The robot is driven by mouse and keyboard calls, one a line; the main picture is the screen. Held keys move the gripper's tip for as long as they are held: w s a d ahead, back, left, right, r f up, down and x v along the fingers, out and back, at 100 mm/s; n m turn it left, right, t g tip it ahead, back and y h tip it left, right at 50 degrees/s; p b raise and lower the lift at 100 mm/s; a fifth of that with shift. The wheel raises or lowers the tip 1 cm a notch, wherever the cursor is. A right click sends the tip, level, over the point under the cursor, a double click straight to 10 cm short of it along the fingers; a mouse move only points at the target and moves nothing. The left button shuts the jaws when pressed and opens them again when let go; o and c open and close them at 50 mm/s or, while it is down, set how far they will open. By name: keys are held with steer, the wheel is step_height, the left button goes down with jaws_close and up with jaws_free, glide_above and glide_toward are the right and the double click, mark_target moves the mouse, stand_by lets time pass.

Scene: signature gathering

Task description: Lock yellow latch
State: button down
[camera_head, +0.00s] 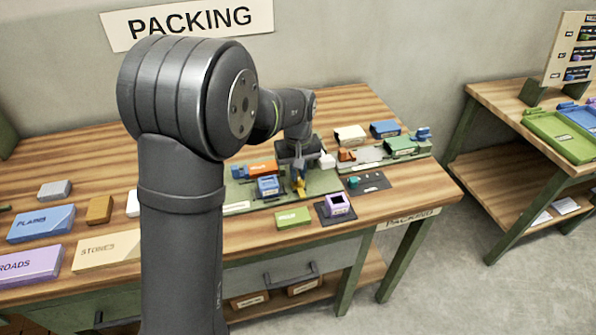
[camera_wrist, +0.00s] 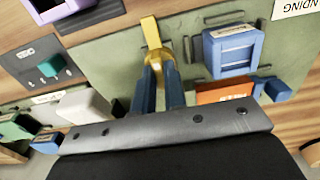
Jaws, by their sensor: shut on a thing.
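The yellow latch (camera_wrist: 151,36) shows in the wrist view at top centre, a yellow bar running over the green board (camera_wrist: 112,62). My gripper (camera_wrist: 160,73) has its two blue-grey fingers close together on the latch's near end, and that end is partly hidden by the fingers. In the head view the latch (camera_head: 300,186) shows as a small yellow piece under my gripper (camera_head: 298,172), at the board's front right part. The latch's exact angle and whether it meets any catch cannot be told.
A blue box (camera_wrist: 233,50) and an orange block (camera_wrist: 222,92) sit beside the latch on the board. A purple box (camera_head: 338,204) and a green block (camera_head: 293,217) stand near the table's front edge. A teal knob (camera_wrist: 52,66) is on a dark plate nearby.

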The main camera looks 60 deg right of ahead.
mark_target(298, 175)
steer(key=shift+m, duration=0.3)
steer(key=m, duration=1.3)
steer(key=shift+r, duration=0.1)
steer(key=shift+d+m, duration=0.1)
steer(key=shift+m, duration=2)
steer(key=c, duration=1.5)
jaws_free()
step_height(298, 175, up, 17)
steer(key=shift+r, duration=0.2)
